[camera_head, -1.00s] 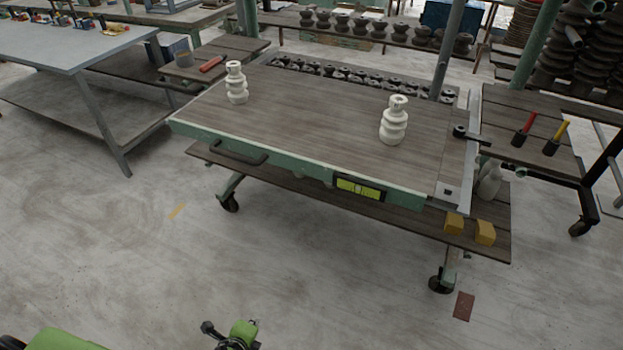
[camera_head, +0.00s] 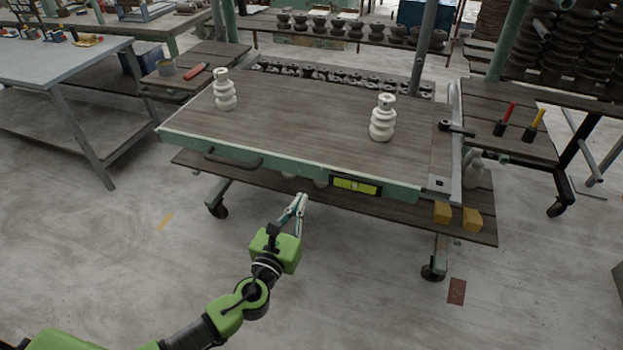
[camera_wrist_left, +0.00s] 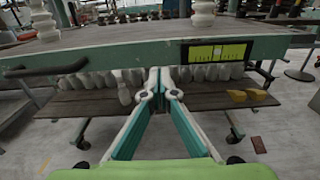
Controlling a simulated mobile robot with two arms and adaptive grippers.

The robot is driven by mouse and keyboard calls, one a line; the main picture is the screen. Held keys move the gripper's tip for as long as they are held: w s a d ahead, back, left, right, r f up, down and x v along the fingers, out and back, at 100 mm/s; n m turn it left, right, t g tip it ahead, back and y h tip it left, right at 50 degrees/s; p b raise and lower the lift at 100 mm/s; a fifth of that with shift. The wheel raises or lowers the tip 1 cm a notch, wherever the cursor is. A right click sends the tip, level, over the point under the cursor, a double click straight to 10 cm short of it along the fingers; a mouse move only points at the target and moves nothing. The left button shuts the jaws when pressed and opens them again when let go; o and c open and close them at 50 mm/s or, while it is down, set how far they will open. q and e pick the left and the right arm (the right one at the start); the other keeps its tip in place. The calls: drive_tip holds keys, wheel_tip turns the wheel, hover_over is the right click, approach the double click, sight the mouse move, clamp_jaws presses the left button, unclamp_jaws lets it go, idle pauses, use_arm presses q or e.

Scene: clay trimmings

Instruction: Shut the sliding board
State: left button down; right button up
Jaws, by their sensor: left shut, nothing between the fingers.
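The sliding board (camera_head: 300,105) is a wide brown plank top with a green front edge, on a wheeled cart. A strip with several dark and pale pieces (camera_head: 340,82) shows uncovered along its back edge. A dark bar handle (camera_head: 232,161) is on the left of its front edge; it also shows in the left wrist view (camera_wrist_left: 45,70). My left gripper (camera_head: 302,198) is shut and empty, in front of and below the front edge, right of the handle. In the left wrist view its fingertips (camera_wrist_left: 161,74) are just below the green edge (camera_wrist_left: 120,52). My right gripper is not in view.
Two white ribbed insulators (camera_head: 224,92) (camera_head: 382,118) stand on the board. A yellow-green level (camera_head: 356,186) is on the front edge. A dark clamp (camera_head: 457,128) sits at the right rail. Yellow blocks (camera_head: 472,219) lie on the lower shelf.

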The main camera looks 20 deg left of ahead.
sight(315, 173)
use_arm(q)
drive_tip(key=w, duration=0.7)
drive_tip(key=shift+w+d, duration=0.25)
drive_tip(key=shift+d, duration=0.05)
drive_tip(key=shift+w, duration=0.6)
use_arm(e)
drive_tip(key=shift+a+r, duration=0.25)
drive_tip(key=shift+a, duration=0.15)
use_arm(q)
drive_tip(key=shift+w, duration=0.1)
